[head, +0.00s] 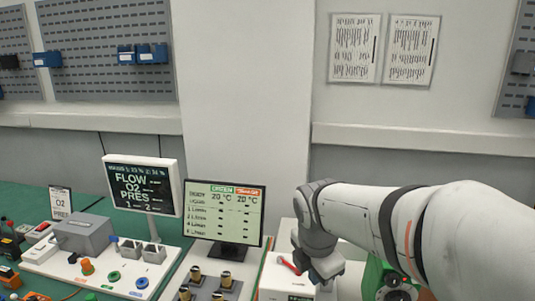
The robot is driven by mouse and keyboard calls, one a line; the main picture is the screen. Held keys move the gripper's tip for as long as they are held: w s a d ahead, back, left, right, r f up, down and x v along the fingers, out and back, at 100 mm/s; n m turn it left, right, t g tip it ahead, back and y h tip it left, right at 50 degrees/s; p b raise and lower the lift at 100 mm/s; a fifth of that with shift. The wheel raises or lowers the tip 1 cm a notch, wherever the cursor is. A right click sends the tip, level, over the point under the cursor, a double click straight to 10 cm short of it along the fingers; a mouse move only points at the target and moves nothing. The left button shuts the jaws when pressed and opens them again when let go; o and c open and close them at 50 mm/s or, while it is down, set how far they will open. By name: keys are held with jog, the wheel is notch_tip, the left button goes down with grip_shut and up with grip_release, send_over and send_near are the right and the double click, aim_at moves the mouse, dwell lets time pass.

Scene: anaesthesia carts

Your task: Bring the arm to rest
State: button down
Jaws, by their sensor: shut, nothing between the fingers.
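My arm comes in from the right edge in the head view, its white and grey links reaching left above the equipment. The wrist bends downward at its left end. My gripper (326,271) is at the lower middle, pointing down, shut and empty. Its fingertips are small and hard to make out near the bottom edge. It is in front of a white box with a red handle (289,265), close to it in the picture; I cannot tell whether they touch.
A screen (223,213) stands left of my wrist, with several dark-topped knobs below it. Farther left are a monitor (143,186), a grey box (83,235) and coloured ports on a white panel. A green device (374,277) is under my arm.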

jog(key=s+d+m, duration=0.2)
jog(key=s+m, duration=0.3)
jog(key=m, duration=0.6)
jog(key=s+d+f+m+y, duration=0.1)
jog(key=s+d+m, duration=0.2)
jog(key=m, duration=0.9)
jog(key=s, duration=0.3)
jog(key=shift+s+f+m+t, duration=0.15)
jog(key=shift+s+m+t, duration=0.15)
jog(key=shift+a, duration=0.1)
